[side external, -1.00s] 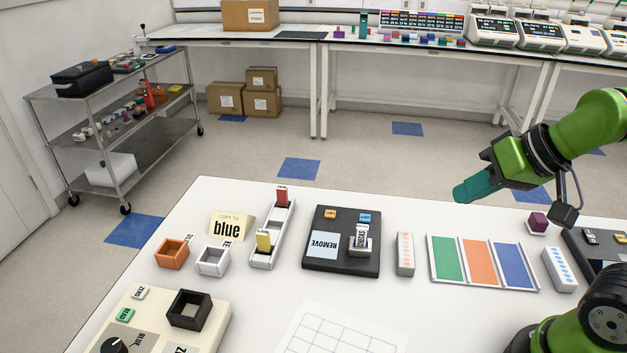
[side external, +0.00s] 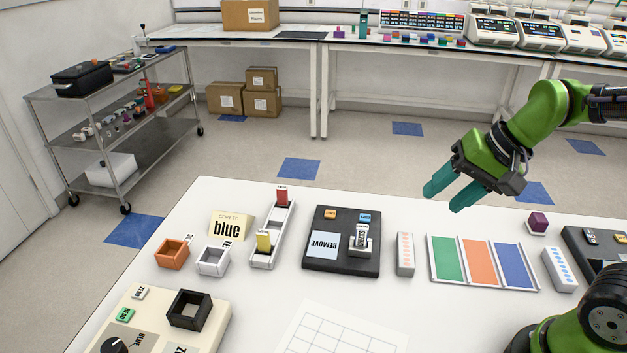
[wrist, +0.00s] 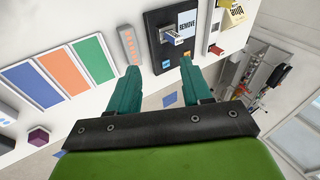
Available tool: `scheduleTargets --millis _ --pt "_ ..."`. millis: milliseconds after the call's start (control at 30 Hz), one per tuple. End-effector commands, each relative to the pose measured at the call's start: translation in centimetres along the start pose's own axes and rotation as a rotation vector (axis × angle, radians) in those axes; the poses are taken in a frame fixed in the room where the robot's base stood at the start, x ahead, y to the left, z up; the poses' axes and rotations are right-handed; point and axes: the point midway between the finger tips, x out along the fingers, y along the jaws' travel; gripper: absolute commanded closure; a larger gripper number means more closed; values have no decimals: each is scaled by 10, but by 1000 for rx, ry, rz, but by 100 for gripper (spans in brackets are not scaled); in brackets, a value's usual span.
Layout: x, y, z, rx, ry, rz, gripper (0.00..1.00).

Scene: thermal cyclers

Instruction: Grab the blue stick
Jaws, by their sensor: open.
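A red stick (side external: 282,196) and a yellow stick (side external: 263,240) stand in a white slotted rack (side external: 275,227). A yellow sign (side external: 228,226) reads "COPY TO blue". My gripper (side external: 443,200) is open and empty, its teal fingers apart in the air, right of the black block and above the table's far side.
A tray with green, orange and blue panels (side external: 482,262) lies right of the block, with pale dotted strips (side external: 405,254) beside it. A purple cube (side external: 537,222) is at the far right. Orange (side external: 171,253) and white (side external: 212,260) square holders stand left of the rack.

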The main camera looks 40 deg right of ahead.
Motion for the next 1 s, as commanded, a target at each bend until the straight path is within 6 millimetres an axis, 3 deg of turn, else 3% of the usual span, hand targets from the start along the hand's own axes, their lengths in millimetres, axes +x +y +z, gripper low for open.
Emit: scheduleTargets --millis 33,200,400,500,667,1000 --pt "13 -2 -10 201 -44 14 51" --pt "39 -9 -37 868 -117 45 51" --pt "48 -19 -57 1430 -153 53 51" --pt "46 -24 -60 1570 -163 46 51" --pt "52 -25 -58 1651 -168 56 51" --pt "120 -29 -47 1649 -167 62 51"
